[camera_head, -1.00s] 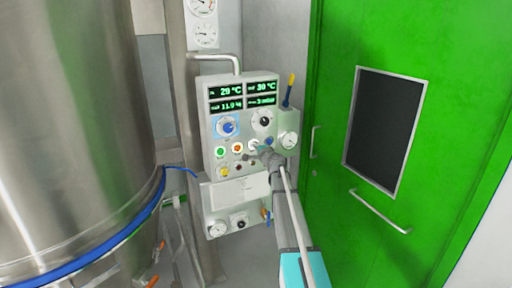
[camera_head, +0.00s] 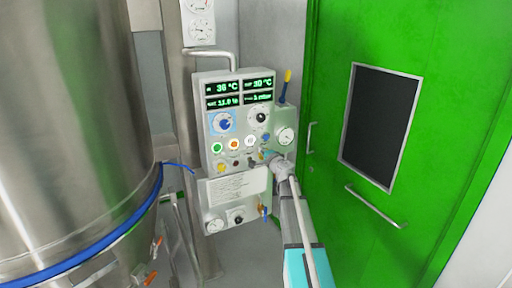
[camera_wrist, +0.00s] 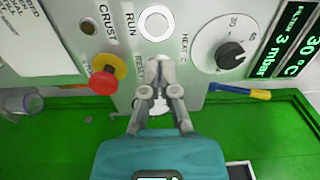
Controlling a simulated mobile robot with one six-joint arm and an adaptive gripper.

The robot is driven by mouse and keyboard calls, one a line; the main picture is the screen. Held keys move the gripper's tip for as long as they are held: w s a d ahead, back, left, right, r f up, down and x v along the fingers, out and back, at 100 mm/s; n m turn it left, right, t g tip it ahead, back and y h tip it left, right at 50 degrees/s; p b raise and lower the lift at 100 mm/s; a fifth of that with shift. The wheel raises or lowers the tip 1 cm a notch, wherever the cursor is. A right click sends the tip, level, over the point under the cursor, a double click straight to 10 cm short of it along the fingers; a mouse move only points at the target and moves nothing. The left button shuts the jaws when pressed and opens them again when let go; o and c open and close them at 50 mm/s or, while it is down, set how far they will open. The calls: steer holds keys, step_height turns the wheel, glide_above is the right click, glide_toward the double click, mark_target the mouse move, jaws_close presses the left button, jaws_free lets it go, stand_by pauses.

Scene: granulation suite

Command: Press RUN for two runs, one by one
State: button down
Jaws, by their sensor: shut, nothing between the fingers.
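The grey control panel (camera_head: 205,130) stands between the steel vessel and the green door. In the wrist view a round white button (camera_wrist: 156,23) sits beside the RUN label (camera_wrist: 130,25); it also shows in the head view (camera_head: 250,142). My gripper (camera_wrist: 158,64) is shut and empty. Its tips are in front of the panel, beside the RUN button, over a spot with a partly covered label that looks like RESET. I cannot tell whether the tips touch the panel. A green button (camera_head: 216,147) and a lit orange one (camera_head: 234,145) are in the same row.
A red knob on a yellow collar (camera_wrist: 108,75) sticks out near my fingers. A black dial (camera_wrist: 230,55) and a yellow-handled tool (camera_wrist: 240,91) are close by. The steel vessel (camera_head: 75,120) fills the left; the green door (camera_head: 330,220) is at right.

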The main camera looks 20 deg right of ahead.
steer(key=s, duration=0.5)
steer(key=shift+w, duration=0.1)
stand_by(0.6)
steer(key=s+a+f+n+g+y, duration=0.2)
steer(key=s+a+f+n+g, duration=0.15)
steer(key=a, duration=0.45)
steer(key=s+a+f+n+g+y, duration=0.2)
steer(key=s+a+f+n, duration=0.15)
steer(key=a, duration=0.35)
steer(key=s+a+f+n+g+y, duration=0.25)
steer(key=a+n, duration=0.25)
steer(key=a, duration=0.3)
steer(key=s+a+f+n+g+h, duration=0.1)
steer(key=s+f+n+g+h, duration=0.1)
steer(key=s, duration=0.5)
steer(key=s+a+f+n+g+h, duration=0.1)
steer(key=s+a+f+g+h, duration=0.1)
steer(key=s+f+g, duration=0.2)
steer(key=s+a+f+n+g+h, duration=0.1)
steer(key=s+f+n+g+h, duration=0.1)
steer(key=s, duration=0.7)
steer(key=shift+s+a+f+n+g+h, duration=0.35)
steer(key=shift+f+g+h, duration=0.25)
steer(key=shift+g, duration=0.4)
